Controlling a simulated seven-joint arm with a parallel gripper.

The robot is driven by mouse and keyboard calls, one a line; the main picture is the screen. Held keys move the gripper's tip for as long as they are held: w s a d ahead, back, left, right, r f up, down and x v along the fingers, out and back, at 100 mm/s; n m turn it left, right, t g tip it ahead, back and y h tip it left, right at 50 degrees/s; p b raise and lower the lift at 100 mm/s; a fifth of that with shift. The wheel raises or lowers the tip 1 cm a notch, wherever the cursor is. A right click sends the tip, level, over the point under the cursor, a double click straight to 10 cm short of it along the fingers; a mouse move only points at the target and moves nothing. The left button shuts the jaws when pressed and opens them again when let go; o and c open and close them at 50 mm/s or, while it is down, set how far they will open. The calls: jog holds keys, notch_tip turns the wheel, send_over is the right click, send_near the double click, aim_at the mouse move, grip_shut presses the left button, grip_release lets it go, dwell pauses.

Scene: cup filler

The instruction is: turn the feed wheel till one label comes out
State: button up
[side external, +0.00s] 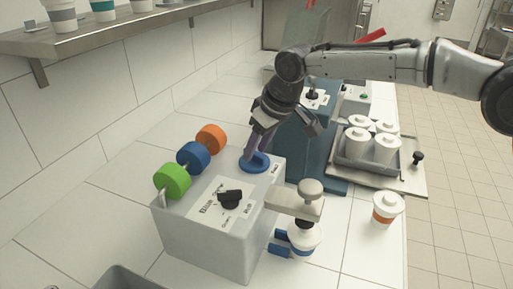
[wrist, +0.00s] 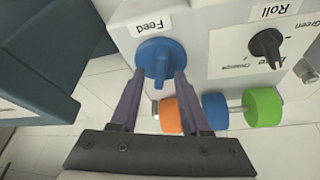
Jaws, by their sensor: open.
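The blue feed wheel (side external: 262,167) lies on top of the grey box (side external: 205,238), at its back right corner. In the wrist view the wheel (wrist: 152,52) sits below a "Feed" sign (wrist: 145,25) and has a raised ridge across it. My gripper (side external: 250,156) points down at the wheel. In the wrist view my gripper (wrist: 160,74) is open, with one finger on each side of the wheel's ridge at its near edge. I cannot tell whether the fingers touch it. I see no loose label in either view.
Orange (side external: 211,138), blue (side external: 193,157) and green (side external: 172,181) rolls line the box's left edge. A black roll knob (side external: 230,197) is on top. A cup (side external: 304,240) stands under a press arm (side external: 296,204). An orange-banded cup (side external: 386,209) stands at the right.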

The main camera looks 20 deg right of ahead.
jog(key=shift+w+f, duration=0.1)
jog(key=shift+f, duration=0.2)
grip_shut()
jog(key=shift+a+m+h, duration=0.1)
jog(key=shift+m+h, duration=0.4)
jog(key=shift+m, duration=0.7)
jog(key=shift+a+m+h, duration=0.1)
jog(key=shift+m+h, duration=0.4)
jog(key=shift+m, duration=0.7)
jog(key=shift+r, duration=0.1)
grip_release()
